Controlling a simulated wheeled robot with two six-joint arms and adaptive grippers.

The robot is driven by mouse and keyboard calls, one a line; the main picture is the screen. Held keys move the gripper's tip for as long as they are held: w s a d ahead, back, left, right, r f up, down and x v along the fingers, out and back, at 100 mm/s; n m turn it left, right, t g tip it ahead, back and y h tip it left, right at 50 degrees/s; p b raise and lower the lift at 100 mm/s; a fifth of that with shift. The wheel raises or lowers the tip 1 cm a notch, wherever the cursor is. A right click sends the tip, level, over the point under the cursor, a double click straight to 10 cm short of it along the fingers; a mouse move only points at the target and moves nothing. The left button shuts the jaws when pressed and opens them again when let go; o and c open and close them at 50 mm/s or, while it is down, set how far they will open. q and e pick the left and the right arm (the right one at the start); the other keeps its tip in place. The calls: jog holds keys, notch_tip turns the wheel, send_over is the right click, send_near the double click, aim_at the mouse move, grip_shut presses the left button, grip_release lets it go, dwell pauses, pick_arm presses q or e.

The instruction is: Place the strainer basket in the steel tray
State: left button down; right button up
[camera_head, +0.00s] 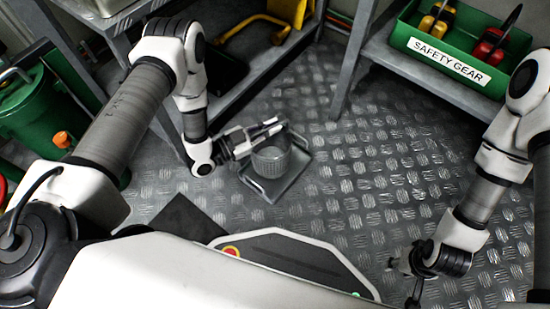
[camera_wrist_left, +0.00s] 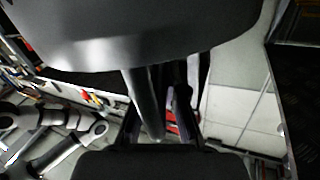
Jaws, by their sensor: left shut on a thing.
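The strainer basket (camera_head: 271,162) is a grey, round mesh cup, upright in the head view. My left gripper (camera_head: 272,130) is shut on it at its upper edge. The basket appears within the outline of the steel tray (camera_head: 291,182), a shallow square grey tray on the floor. I cannot tell whether its bottom touches the tray.
A green safety gear bin (camera_head: 450,65) with tools stands on a shelf at upper right. A yellow bracket (camera_head: 285,18) lies on the lower shelf behind the tray. A green tank (camera_head: 45,115) stands at left. The checker-plate floor (camera_head: 365,170) right of the tray is clear.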

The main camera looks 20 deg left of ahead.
pick_arm(q)
jog(key=b, duration=0.5)
send_near(287, 137)
jog(key=x, duration=0.4)
jog(key=shift+w+d, duration=0.1)
jog(key=shift+d, duration=0.1)
jog(key=shift+r, duration=0.15)
jog(key=c, duration=1.2)
grip_release()
jog(key=shift+c, duration=0.2)
